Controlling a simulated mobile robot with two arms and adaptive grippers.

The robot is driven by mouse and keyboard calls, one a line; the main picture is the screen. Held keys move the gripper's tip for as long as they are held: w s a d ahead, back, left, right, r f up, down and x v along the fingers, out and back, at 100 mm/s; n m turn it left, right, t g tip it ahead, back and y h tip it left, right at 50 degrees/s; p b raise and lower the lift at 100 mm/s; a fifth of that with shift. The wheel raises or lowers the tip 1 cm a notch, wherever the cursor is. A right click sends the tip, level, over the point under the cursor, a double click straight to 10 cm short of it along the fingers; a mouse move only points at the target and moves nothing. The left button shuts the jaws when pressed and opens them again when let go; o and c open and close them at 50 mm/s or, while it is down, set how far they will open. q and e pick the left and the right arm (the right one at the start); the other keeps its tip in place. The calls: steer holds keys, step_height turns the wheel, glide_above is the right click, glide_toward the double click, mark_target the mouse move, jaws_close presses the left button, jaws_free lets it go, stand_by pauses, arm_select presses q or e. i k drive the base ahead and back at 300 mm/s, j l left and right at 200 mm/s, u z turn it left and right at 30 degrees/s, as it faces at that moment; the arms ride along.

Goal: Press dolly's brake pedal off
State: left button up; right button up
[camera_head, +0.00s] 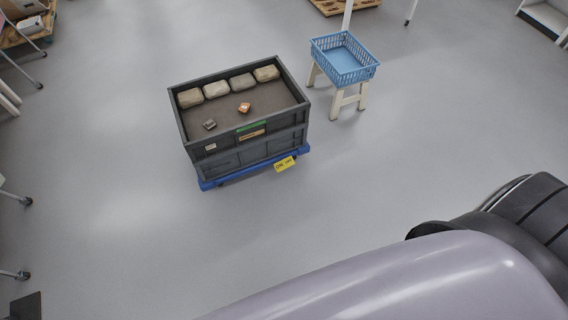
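A blue dolly (212,184) stands on the floor under a large dark grey crate (221,162). Only its front and right edges show below the crate. A yellow piece with dark lettering (285,164) is at the dolly's front edge, towards the right; I cannot tell whether it is the brake pedal or a label, nor read it surely. No other pedal is plain to see. Neither of my grippers can be made out; parts of my own body fill the lower right.
The crate holds several pale bags or blocks (216,89), a small dark piece (209,124) and an orange-brown piece (244,107). A blue basket (344,58) sits on a pale stool (347,101) at right. The floor in front of the dolly is clear.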

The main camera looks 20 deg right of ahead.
mark_target(286, 162)
steer(key=i+l, duration=0.15)
steer(key=l, duration=0.2)
steer(key=i+l, duration=0.2)
steer(key=l, duration=0.2)
steer(key=i+l, duration=0.15)
steer(key=l, duration=0.2)
steer(key=i+l, duration=0.2)
steer(key=l, duration=0.2)
steer(key=i+l, duration=0.15)
steer(key=l, duration=0.2)
steer(key=i+l, duration=0.2)
steer(key=l, duration=0.2)
steer(key=i+l, duration=0.15)
steer(key=l, duration=0.2)
steer(key=u, duration=0.05)
